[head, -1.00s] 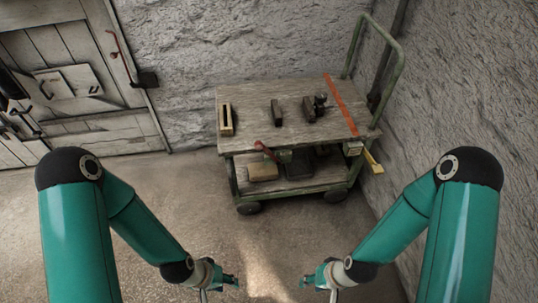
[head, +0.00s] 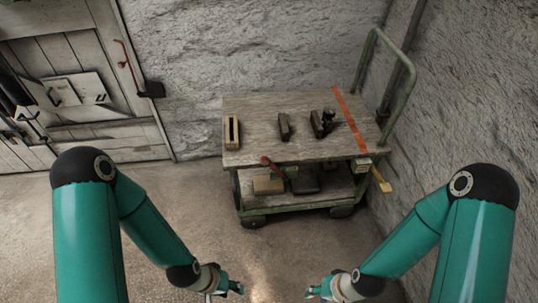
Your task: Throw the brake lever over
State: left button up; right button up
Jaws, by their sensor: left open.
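A lever with a red grip (head: 266,162) sticks out at the front edge of the trolley (head: 240,160), left of its middle; it looks like the brake lever. Its lower end is hard to make out against the shelf. My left gripper (head: 234,288) is open and empty, low in the head view, in front of the trolley and well short of the lever. My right gripper (head: 312,291) is at the bottom, right of the left one, also apart from the trolley. It is too small to tell whether its jaws are open.
The trolley top carries a wooden block with a slot (head: 232,132), dark blocks (head: 284,127) and an orange strip (head: 350,120). A yellow handle (head: 381,180) sticks out at its right front. A plank door (head: 90,90) stands left; rough walls close the back and right. Floor before the trolley is clear.

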aim_at(265, 160)
jog(key=z, duration=0.15)
jog(key=i, duration=1.05)
jog(key=z, duration=0.05)
